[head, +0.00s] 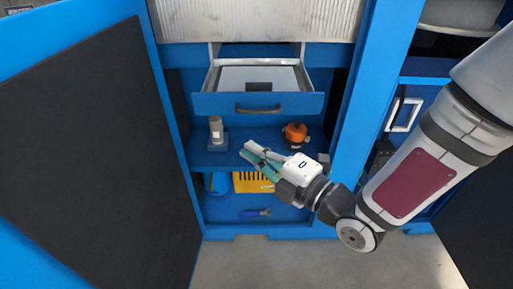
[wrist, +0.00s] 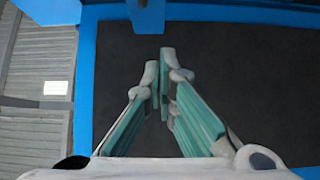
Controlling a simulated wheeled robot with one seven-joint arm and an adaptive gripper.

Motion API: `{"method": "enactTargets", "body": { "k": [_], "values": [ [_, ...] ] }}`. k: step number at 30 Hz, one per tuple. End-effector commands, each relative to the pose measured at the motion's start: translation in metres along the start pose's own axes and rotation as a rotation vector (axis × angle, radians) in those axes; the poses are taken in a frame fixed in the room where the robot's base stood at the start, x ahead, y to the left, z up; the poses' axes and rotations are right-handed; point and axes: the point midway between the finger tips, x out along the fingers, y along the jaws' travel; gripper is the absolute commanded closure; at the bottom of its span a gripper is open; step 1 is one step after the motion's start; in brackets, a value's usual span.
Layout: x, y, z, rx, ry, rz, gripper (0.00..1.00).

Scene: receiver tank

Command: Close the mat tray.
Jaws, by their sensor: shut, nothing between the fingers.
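The mat tray (head: 259,104) is a blue-fronted drawer with a dark handle (head: 258,110). In the head view it stands pulled out of the blue cabinet, and its pale inside shows from above. A dark item (head: 258,87) lies in it near the front. My gripper (head: 246,150) is shut and empty. It is below and in front of the tray, apart from it, pointing left. In the wrist view the fingertips (wrist: 161,62) are together, with a dark panel behind them. The tray cannot be made out there.
A large cabinet door (head: 105,130) stands open at the left. A grey device (head: 217,134) and an orange item (head: 295,132) stand on the shelf below the tray. A yellow item (head: 250,182) is on the lower shelf. A blue post (head: 364,100) is at the right.

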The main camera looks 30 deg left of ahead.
Motion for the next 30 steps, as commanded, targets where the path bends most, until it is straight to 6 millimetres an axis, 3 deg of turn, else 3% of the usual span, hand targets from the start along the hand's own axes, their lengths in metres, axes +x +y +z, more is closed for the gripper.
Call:
{"method": "enactTargets", "body": {
  "k": [9, 24, 30],
  "values": [
    [0.011, -0.002, 0.005, -0.003, 0.0, 0.0, 1.0],
    [0.018, -0.005, -0.002, 0.001, -0.001, 0.0, 1.0],
    [0.053, -0.001, -0.004, 0.005, 0.0, -0.001, 1.0]
  ]
}}
